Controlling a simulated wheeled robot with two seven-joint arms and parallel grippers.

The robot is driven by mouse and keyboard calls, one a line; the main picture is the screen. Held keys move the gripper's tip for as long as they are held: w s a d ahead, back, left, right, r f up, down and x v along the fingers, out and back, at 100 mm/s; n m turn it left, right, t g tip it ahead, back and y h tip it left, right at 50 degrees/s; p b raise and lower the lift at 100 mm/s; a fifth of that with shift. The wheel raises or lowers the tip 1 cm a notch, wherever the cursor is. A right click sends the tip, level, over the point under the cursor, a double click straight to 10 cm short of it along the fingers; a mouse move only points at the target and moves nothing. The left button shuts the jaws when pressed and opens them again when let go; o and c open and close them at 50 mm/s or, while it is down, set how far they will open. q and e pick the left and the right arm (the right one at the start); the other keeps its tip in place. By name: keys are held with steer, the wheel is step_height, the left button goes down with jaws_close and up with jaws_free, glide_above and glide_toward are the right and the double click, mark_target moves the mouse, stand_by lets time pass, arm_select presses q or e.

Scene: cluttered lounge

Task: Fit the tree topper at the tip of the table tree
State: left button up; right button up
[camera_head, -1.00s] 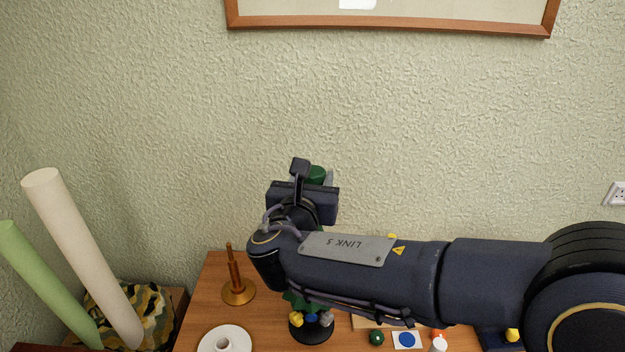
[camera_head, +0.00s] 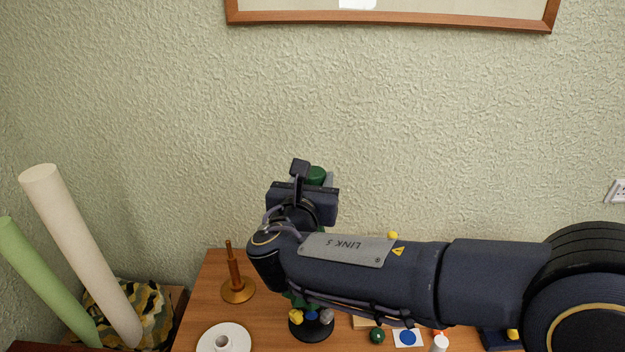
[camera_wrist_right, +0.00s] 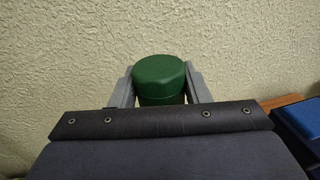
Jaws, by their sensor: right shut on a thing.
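My right gripper (camera_head: 315,180) is shut on a green, round-sided piece with a faceted top, which I take to be the tree topper (camera_wrist_right: 160,78). In the right wrist view it stands between the two grey fingers. In the head view the green topper (camera_head: 317,174) shows just past the gripper, against the wall. The table tree stands below my right arm; its dark round base (camera_head: 312,334) shows, with yellow, blue and grey balls low on it. My arm hides most of the tree, including its tip. My left gripper is not in view.
On the wooden table are a golden stand (camera_head: 237,288) with a peg, a white dish (camera_head: 222,338), a green ball (camera_head: 377,336), a blue-dotted card (camera_head: 407,338) and a small white bottle (camera_head: 439,343). Rolls (camera_head: 75,250) lean at left. The wall is close behind.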

steer(key=shift+f+b, duration=1.4)
steer(key=shift+f, duration=0.35)
steer(key=o, duration=1.1)
steer(key=shift+c, duration=0.2)
steer(key=b+v, duration=0.1)
steer(key=v, duration=0.6)
steer(key=shift+s, duration=0.4)
steer(key=shift+a+r, duration=0.1)
steer(key=shift+a, duration=0.05)
